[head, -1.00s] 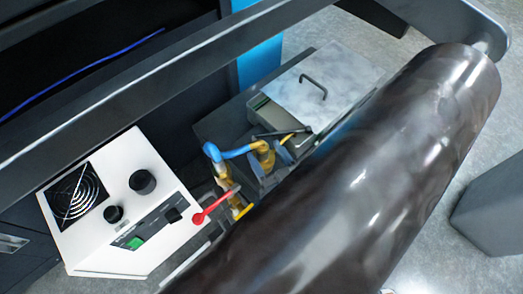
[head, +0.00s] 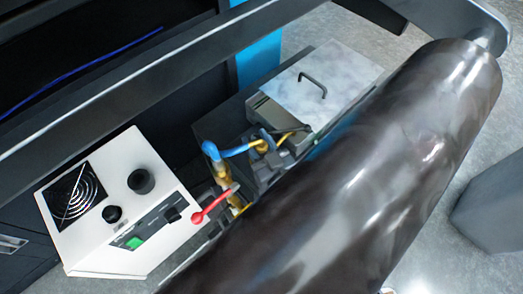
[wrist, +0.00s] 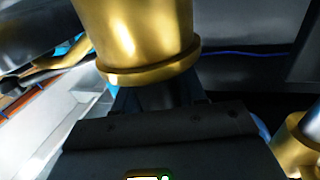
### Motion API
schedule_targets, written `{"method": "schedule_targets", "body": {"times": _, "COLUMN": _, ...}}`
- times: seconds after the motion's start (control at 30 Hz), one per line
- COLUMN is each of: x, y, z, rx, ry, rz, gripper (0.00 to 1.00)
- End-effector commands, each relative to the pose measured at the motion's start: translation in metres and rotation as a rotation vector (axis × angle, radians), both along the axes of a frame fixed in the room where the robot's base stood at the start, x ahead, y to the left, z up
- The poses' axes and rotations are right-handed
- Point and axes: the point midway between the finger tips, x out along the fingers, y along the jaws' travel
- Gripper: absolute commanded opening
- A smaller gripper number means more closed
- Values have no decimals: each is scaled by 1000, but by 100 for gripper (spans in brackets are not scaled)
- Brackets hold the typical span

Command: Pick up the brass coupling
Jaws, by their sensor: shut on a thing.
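The brass coupling (wrist: 140,40) fills the upper middle of the wrist view, a shiny gold cylinder with a wider rim at its lower end. My gripper (wrist: 155,97) is shut on it; the dark gripper body lies below, and the coupling hides most of the fingers. In the head view the coupling (head: 261,147) is a small yellow patch beside the end of a blue pipe (head: 232,152). My gripper (head: 271,144) is there too, small and dark, partly hidden. I cannot tell whether the coupling touches the pipe.
A large dark roll (head: 350,190) crosses the foreground and hides space behind it. A brass valve with a red handle (head: 210,204) stands left of it. A white control box (head: 115,205) is at left. A lidded metal box (head: 320,85) stands behind. A dark beam (head: 150,85) runs overhead.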

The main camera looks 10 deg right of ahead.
Motion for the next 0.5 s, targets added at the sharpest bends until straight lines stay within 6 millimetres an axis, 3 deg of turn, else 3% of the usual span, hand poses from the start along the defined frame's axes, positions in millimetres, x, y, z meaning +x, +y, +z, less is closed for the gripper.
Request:
{"method": "schedule_targets", "body": {"times": 0.27, "x": 0, "y": 0, "z": 1, "rx": 1, "ry": -2, "rz": 0, "gripper": 1}}
{"method": "schedule_targets", "body": {"times": 0.5, "x": 0, "y": 0, "z": 2, "rx": 1, "ry": -2, "rz": 0, "gripper": 1}}
